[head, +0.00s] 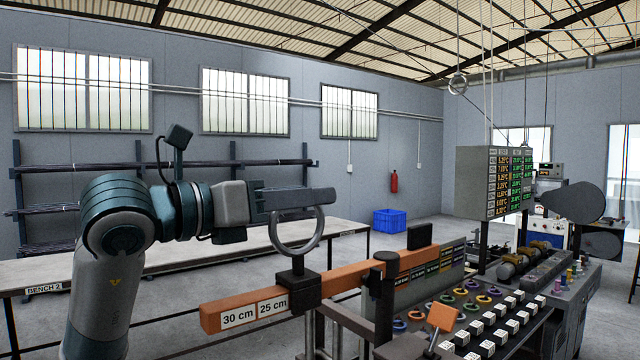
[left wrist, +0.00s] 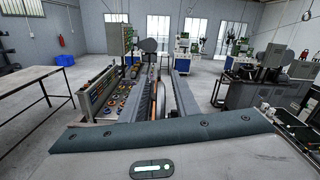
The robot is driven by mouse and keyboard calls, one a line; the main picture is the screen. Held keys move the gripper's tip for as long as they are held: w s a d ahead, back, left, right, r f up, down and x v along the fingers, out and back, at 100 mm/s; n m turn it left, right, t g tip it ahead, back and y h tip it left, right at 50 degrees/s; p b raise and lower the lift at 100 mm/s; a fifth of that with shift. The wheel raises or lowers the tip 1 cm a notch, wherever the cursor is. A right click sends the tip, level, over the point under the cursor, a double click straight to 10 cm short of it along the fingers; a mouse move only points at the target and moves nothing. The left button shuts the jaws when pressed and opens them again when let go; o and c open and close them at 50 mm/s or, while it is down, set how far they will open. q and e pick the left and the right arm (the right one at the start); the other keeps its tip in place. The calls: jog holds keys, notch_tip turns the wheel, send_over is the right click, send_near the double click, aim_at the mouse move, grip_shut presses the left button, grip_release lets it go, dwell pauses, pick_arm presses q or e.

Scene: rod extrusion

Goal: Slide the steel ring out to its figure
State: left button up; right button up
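The steel ring (head: 296,250) stands upright on a black sliding block (head: 298,282), which sits on an orange bar (head: 345,283). The bar carries labels reading 30 cm (head: 238,317) and 25 cm (head: 272,305) at its left end; the block is just right of the 25 cm label. My left gripper (head: 318,198) reaches in from the left, its fingers level across the top of the ring and hiding it. In the left wrist view the two long fingers (left wrist: 170,100) point forward with a narrow gap. Whether they press on the ring is unclear. My right gripper is not in view.
A panel of colored rings and white blocks (head: 490,325) lies right of the bar. A dark post (head: 385,300) stands beside the bar. A display box (head: 495,182) stands behind. Bench 2 (head: 170,262) is behind my left arm. The floor beyond holds a blue crate (head: 389,220).

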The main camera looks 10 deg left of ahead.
pick_arm(q)
jog(key=shift+p+x, duration=0.35)
jog(key=shift+x, duration=0.95)
grip_shut()
jog(key=shift+s+a+f+b, duration=0.1)
jog(key=shift+s+a+b, duration=0.2)
jog(key=b+v, duration=0.1)
jog(key=v, duration=0.2)
jog(key=shift+s+a+b, duration=0.25)
jog(key=shift+s+b, duration=0.05)
jog(key=shift+s, duration=0.05)
jog(key=shift+s+a, duration=0.2)
jog(key=shift+s, duration=0.05)
grip_release()
jog(key=shift+d, duration=0.15)
